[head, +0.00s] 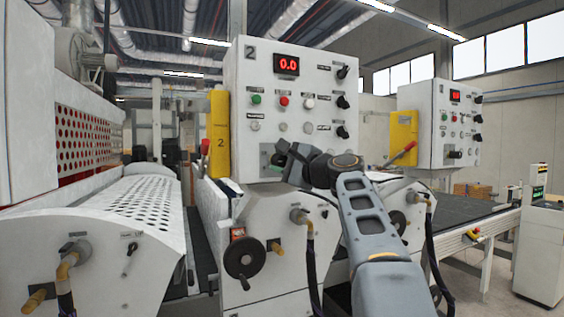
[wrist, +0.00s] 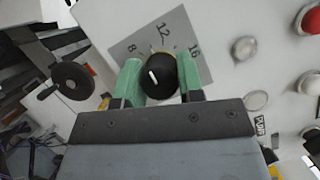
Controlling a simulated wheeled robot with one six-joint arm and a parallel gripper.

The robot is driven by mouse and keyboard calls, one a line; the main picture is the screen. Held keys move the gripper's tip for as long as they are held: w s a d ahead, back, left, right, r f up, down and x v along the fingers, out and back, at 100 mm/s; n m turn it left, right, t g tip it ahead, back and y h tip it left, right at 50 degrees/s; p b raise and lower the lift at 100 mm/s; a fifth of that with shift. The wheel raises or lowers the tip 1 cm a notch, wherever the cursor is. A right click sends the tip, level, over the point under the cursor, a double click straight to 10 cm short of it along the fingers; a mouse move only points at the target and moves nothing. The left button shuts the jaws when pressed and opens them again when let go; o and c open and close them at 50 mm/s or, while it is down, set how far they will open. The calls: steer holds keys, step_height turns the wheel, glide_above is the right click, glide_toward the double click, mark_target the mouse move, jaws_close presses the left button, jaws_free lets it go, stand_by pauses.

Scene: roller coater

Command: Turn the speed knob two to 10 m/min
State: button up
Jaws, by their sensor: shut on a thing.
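The speed knob two is a black round knob (wrist: 161,76) with a white pointer line, in the wrist view. The line leans slightly up and left, roughly between 8 and 12; the exact reading is unclear. My gripper (wrist: 159,80) is shut on the knob, one green finger on each side. In the head view my gripper (head: 284,157) is at the lower part of panel 2 (head: 240,105) and hides most of the knob. The red display (head: 287,64) reads 0.0.
Black selector knobs (head: 343,102) and several coloured buttons (head: 284,101) sit above on the panel. A black handwheel (head: 244,258) is below, also at left in the wrist view (wrist: 73,80). A second panel (head: 437,120) stands at right. A perforated roller guard (head: 140,205) is at left.

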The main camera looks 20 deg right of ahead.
steer(key=o, duration=0.9)
steer(key=b+v, duration=0.5)
steer(key=v, duration=0.8)
steer(key=shift+s+d, duration=0.15)
steer(key=shift+s, duration=0.25)
